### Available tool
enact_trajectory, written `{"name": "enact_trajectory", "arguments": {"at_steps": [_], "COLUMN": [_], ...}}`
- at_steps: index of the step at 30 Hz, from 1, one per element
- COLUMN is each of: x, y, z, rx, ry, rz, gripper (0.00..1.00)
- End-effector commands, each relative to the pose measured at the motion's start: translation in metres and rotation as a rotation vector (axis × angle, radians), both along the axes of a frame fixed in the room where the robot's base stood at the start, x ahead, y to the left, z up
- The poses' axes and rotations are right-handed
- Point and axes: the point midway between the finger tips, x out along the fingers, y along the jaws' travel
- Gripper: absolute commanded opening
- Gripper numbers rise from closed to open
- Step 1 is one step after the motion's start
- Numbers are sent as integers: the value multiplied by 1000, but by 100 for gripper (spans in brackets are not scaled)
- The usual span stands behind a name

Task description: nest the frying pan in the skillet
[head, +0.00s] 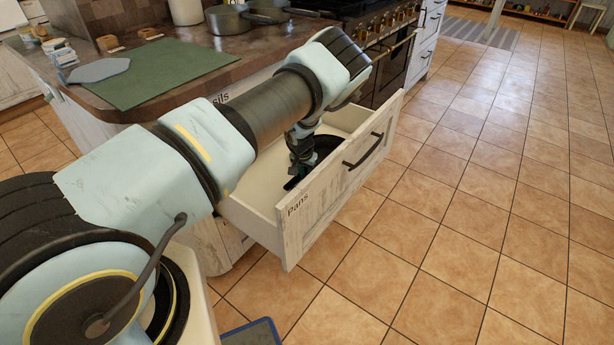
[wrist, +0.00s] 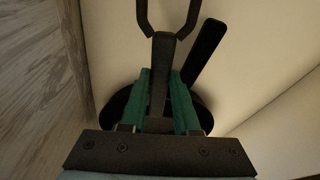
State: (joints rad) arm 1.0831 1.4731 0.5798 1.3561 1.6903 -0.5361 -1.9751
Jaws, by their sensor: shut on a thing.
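My gripper (head: 299,168) reaches down into an open drawer marked "Pans" (head: 333,195). In the wrist view its green-padded fingers (wrist: 162,75) are shut on a dark handle with a loop at its end, which I take for the frying pan's handle (wrist: 162,52). A second, plain black handle (wrist: 206,50) slants up on the right, perhaps the skillet's. A round dark pan body (wrist: 116,110) shows under the fingers. In the head view a dark pan (head: 326,146) lies in the drawer, partly hidden by the arm and drawer front. I cannot tell whether the pans touch.
The drawer's side and front walls stand close around my gripper. The counter above holds a green mat (head: 160,72), a grey board (head: 98,70) and grey pots (head: 228,20). A stove (head: 385,50) stands beyond. The tiled floor (head: 450,220) at right is clear.

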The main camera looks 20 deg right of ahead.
Motion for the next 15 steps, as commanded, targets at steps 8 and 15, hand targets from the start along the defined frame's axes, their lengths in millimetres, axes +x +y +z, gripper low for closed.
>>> {"name": "enact_trajectory", "arguments": {"at_steps": [8, 15], "x": [1, 0], "y": [-1, 0], "z": [0, -1], "rx": [-2, -1], "ry": [-1, -1], "rz": [0, 0], "gripper": [0, 44]}}
